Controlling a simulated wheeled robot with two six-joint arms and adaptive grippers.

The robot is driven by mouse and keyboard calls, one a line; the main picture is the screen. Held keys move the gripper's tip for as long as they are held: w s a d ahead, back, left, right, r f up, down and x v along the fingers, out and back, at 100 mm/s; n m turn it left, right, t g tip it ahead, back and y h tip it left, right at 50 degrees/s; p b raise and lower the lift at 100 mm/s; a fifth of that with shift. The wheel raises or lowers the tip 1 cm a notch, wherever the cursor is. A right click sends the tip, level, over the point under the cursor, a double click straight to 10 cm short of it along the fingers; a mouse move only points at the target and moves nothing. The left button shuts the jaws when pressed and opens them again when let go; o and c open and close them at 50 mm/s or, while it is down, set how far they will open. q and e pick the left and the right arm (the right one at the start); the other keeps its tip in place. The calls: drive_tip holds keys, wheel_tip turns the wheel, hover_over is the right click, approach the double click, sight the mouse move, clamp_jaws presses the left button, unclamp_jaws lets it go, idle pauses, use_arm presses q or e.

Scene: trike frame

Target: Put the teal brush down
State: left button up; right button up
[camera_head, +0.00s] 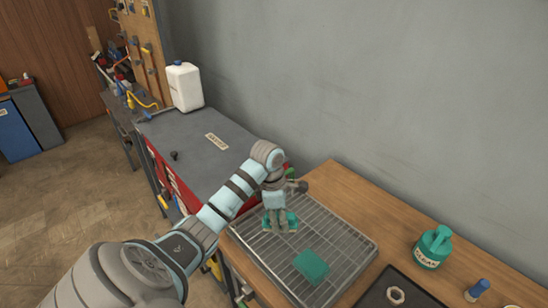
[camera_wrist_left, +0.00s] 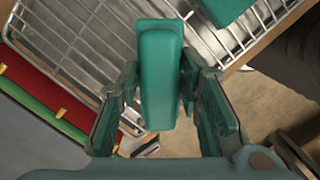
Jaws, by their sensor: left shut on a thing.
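My left gripper (camera_head: 279,226) points down over the wire rack tray (camera_head: 345,232) on the wooden bench. It is shut on the teal brush (camera_head: 291,217), whose rounded, elongated body (camera_wrist_left: 160,75) stands between the two fingers in the left wrist view. The bristles cannot be made out. Whether the brush touches the rack is not clear. A separate teal block (camera_head: 312,266) lies on the rack nearer the front; its edge shows at the top of the left wrist view (camera_wrist_left: 224,8). My right gripper is in neither view.
A green bottle (camera_head: 432,247), a blue-capped item (camera_head: 477,290) and a dark tray with a ring (camera_head: 396,294) are to the right of the rack. A red cabinet with a grey top (camera_head: 195,150) adjoins at left, bearing a white jug (camera_head: 184,86). The wall is behind.

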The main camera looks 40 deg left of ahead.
use_arm(q)
wheel_tip(320, 180, down, 6)
drive_tip(key=b, duration=0.3)
drive_tip(key=shift+a+f+b, duration=0.1)
drive_tip(key=shift+f+b, duration=0.1)
drive_tip(key=shift+b, duration=0.15)
drive_tip(key=shift+r, duration=0.25)
drive_tip(key=shift+c, duration=0.4)
drive_tip(key=shift+f, duration=0.25)
drive_tip(key=o, duration=1.1)
drive_tip(key=shift+r, duration=0.1)
